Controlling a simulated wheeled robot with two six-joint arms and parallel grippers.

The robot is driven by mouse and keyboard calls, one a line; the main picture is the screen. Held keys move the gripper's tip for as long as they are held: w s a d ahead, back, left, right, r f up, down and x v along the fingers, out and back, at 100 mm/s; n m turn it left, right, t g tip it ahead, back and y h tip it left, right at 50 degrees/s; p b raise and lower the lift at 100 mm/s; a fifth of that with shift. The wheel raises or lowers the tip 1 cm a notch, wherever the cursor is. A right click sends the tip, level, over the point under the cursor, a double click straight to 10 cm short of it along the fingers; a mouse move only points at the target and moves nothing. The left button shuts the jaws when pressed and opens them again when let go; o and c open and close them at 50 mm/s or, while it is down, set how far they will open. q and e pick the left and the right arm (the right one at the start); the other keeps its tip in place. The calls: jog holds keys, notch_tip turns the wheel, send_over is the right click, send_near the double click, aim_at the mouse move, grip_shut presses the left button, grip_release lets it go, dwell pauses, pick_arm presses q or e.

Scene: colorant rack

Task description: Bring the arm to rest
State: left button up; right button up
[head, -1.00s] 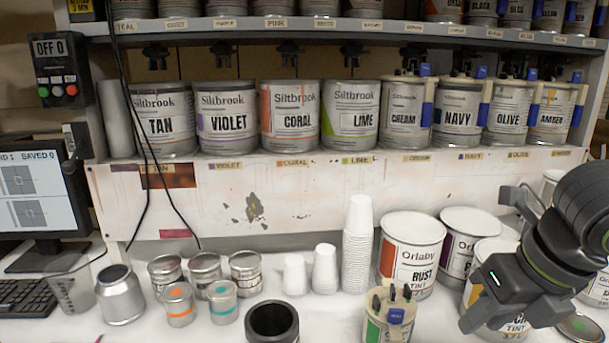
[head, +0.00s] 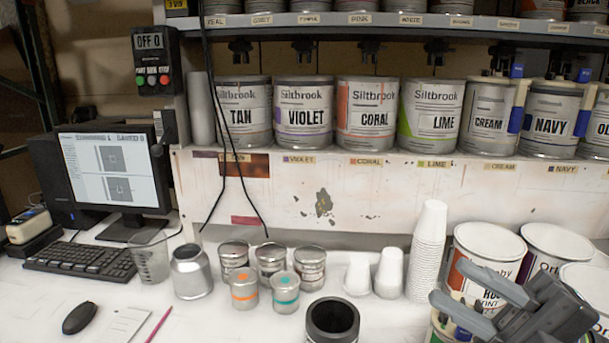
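My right gripper (head: 450,282) is at the lower right, over the bench. Its two fingers are spread, pointing left, with nothing held between them. Behind it stands a large white-lidded Orlaby can (head: 489,246), its label partly covered by the fingers. A small can with a green label (head: 438,325) is mostly hidden behind the lower finger. My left gripper is not in view.
A stack of white cups (head: 428,252) and two shorter stacks stand left of the gripper. A black cup (head: 332,320), small tins (head: 271,260) and a keyboard (head: 80,259) are further left. The colorant shelf (head: 400,187) spans the back.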

jog(key=w+d+f+m+t+h, duration=0.3)
jog(key=w+d+m+t+h, duration=0.15)
jog(key=m+t+h, duration=0.5)
jog(key=w+d+f+m+t+h, duration=0.4)
jog(key=d+m+t+h, duration=0.25)
jog(key=m, duration=0.55)
jog(key=s+d+f+m+g+h, duration=0.2)
jog(key=d+f+m+g+h, duration=0.25)
jog(key=f, duration=0.55)
jog(key=s+d+f+m+g+h, duration=0.1)
jog(key=d+f+m+g+h, duration=0.25)
jog(key=f+h, duration=0.4)
jog(key=s+a+f+m+g+y, duration=0.1)
jog(key=s+a+f+g+y, duration=0.15)
jog(key=s+f+g, duration=0.5)
jog(key=s+a+f+m+g+y, duration=0.1)
jog(key=s+a+f+m+g, duration=0.15)
jog(key=s+f, duration=0.85)
notch_tip(320, 180, down, 25)
jog(key=d+n+g, duration=0.1)
jog(key=g, duration=0.1)
jog(key=s+f+g+y, duration=0.1)
jog(key=s+f, duration=1.3)
jog(key=f, duration=0.2)
jog(key=shift+s+a+f+g, duration=0.3)
jog(key=shift+a+f, duration=0.05)
jog(key=shift+a, duration=0.1)
